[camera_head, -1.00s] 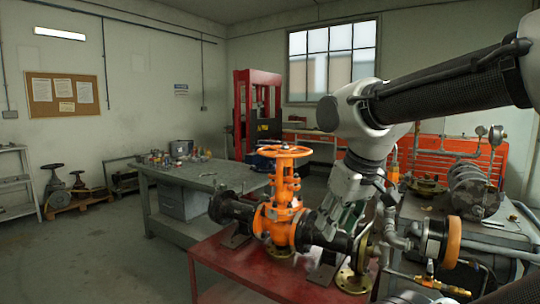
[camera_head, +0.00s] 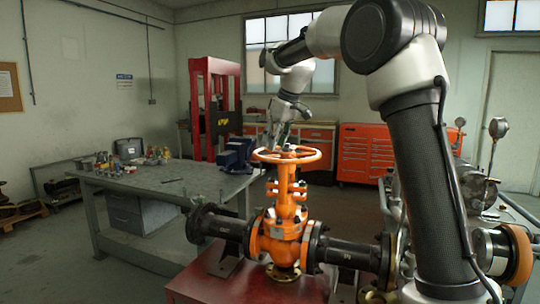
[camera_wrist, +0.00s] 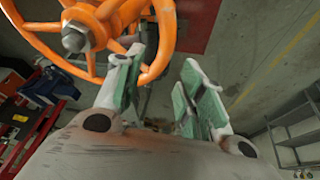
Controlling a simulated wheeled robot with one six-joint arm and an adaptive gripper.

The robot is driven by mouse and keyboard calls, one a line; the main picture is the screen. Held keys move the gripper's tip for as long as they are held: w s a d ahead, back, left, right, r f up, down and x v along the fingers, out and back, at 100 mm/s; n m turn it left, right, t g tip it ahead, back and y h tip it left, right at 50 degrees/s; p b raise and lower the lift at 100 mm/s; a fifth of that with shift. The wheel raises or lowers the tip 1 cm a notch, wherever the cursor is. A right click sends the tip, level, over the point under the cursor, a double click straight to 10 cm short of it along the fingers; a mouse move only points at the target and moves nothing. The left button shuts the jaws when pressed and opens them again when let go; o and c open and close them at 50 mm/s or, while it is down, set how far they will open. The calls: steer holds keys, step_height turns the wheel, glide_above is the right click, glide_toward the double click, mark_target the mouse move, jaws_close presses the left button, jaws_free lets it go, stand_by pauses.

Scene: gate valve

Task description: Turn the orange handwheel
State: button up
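The orange handwheel (camera_head: 287,161) sits level on top of the upright orange gate valve (camera_head: 287,205) in the head view. In the wrist view the spoked handwheel (camera_wrist: 166,40) fills the upper left, with its hub nut visible. My gripper (camera_wrist: 160,72) is open, with green-padded fingers apart. The left finger overlaps the wheel's rim in the picture, and the rim curves toward the gap between the fingers. I cannot tell whether they touch. In the head view my gripper (camera_head: 279,132) points down at the wheel's far side, its tips partly hidden.
Dark flanged pipes (camera_head: 350,253) run from both sides of the valve above a red table (camera_head: 200,288). A grey workbench (camera_head: 165,185) with small items and a blue vise (camera_head: 236,155) stands behind left. An orange tool cabinet (camera_head: 366,155) stands at the back.

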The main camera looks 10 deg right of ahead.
steer(key=x, duration=0.5)
steer(key=shift+a+f, duration=0.1)
steer(key=shift+f, duration=0.25)
jaws_close()
